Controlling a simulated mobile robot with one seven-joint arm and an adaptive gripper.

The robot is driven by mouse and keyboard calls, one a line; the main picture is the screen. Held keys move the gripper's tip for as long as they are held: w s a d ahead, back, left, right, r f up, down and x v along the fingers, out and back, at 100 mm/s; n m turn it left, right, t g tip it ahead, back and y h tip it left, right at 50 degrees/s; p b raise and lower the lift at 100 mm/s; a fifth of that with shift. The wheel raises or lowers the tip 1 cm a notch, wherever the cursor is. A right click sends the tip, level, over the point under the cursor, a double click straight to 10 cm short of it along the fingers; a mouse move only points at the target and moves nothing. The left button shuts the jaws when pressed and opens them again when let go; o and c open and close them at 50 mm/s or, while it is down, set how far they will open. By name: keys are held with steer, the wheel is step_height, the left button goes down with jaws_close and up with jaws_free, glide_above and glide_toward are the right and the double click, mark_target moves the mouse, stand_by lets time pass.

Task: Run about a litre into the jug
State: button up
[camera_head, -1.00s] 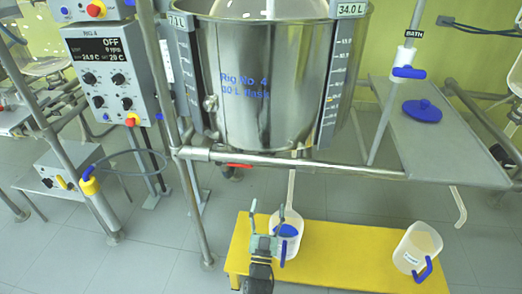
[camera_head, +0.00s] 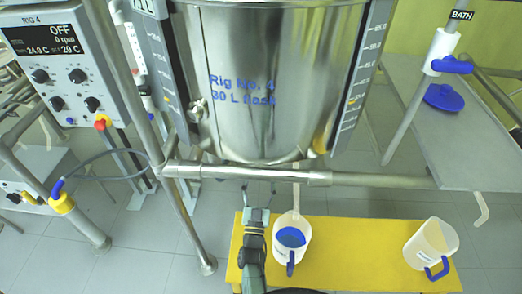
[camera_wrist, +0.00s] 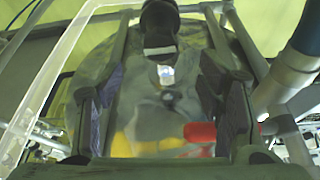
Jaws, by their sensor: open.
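The steel vessel (camera_head: 265,125) marked Rig No. 4 hangs in its frame in the head view. My gripper (camera_head: 258,188) is open and empty, just below the frame's front rail and left of the tube. In the wrist view, a red part (camera_wrist: 200,132), perhaps the drain valve's lever, shows by the right finger of my gripper (camera_wrist: 160,105). I cannot tell if they touch. The lever is not visible in the head view.
The jugs stand on a yellow bench (camera_head: 350,245); a second, empty-looking jug (camera_head: 430,247) is at its right end. The steel rail (camera_head: 350,180) crosses above my gripper. The control box (camera_head: 70,75) stands left, a grey shelf (camera_head: 460,140) right.

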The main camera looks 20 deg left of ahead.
steer(key=p+x, duration=0.2)
steer(key=x, duration=0.7)
steer(key=shift+w+r, duration=0.2)
steer(key=shift+w, duration=0.15)
steer(key=shift+c, duration=0.5)
steer(key=c, duration=1)
steer(key=n+b, duration=0.1)
steer(key=n+y+b, duration=0.1)
steer(key=n, duration=0.1)
steer(key=shift+f+y, duration=0.2)
steer(key=shift+y, duration=0.1)
steer(key=shift+c, duration=0.2)
steer(key=shift+r+n+g+y+b, duration=0.1)
steer(key=shift+n+g+y+b, duration=0.4)
steer(key=shift+n, duration=0.85)
steer(key=shift+r+n+g+y+b, duration=0.15)
steer(key=shift+n+g+y+b, duration=0.15)
steer(key=shift+n+y, duration=0.75)
